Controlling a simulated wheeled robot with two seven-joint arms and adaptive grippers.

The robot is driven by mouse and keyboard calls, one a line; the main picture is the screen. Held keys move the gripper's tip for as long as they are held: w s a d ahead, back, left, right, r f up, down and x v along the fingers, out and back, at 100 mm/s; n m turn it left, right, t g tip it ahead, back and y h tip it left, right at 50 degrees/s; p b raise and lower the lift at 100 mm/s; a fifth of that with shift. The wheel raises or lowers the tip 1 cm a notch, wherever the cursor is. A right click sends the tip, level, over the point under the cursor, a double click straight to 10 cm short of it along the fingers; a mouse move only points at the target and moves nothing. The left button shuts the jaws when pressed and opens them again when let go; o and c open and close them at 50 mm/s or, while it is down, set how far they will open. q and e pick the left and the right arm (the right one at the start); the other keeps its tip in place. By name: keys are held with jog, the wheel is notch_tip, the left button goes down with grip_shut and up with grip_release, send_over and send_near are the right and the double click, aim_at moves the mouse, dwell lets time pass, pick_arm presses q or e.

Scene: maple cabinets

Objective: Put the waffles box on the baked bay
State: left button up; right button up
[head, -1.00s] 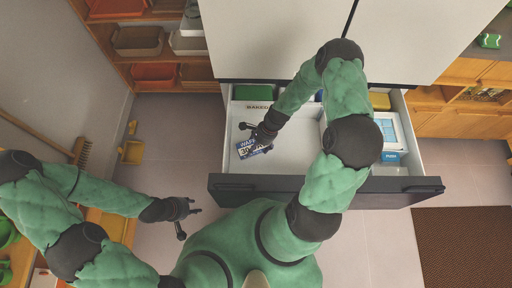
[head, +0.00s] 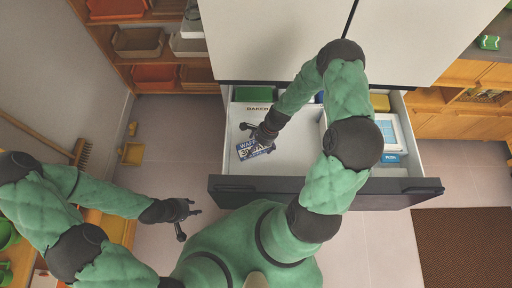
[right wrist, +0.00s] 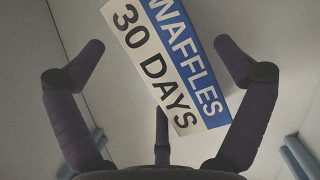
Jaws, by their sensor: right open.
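The waffles box (head: 256,151), blue and white with "WAFFLES 30 DAYS" print, lies in the left part of the open drawer, in front of the "BAKED" label (head: 258,107). In the right wrist view the box (right wrist: 165,65) lies at a slant between the spread fingers, with gaps on both sides. My right gripper (head: 252,131) is open just above the box's far edge; its fingertips (right wrist: 160,48) stand apart. My left gripper (head: 194,211) is outside the drawer over the floor at left; its fingers look spread.
The open drawer (head: 325,188) has a dark front. A green item (head: 251,93) sits at its back left; a white and blue box (head: 388,132) stands in its right part. Bare drawer floor lies right of the waffles box. A shelf with bins (head: 140,42) is at left.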

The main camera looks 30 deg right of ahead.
jog(key=p+v, duration=0.3)
jog(key=v, duration=0.8)
jog(key=shift+r+p, duration=0.15)
jog(key=shift+p, duration=0.2)
jog(key=shift+d, duration=0.1)
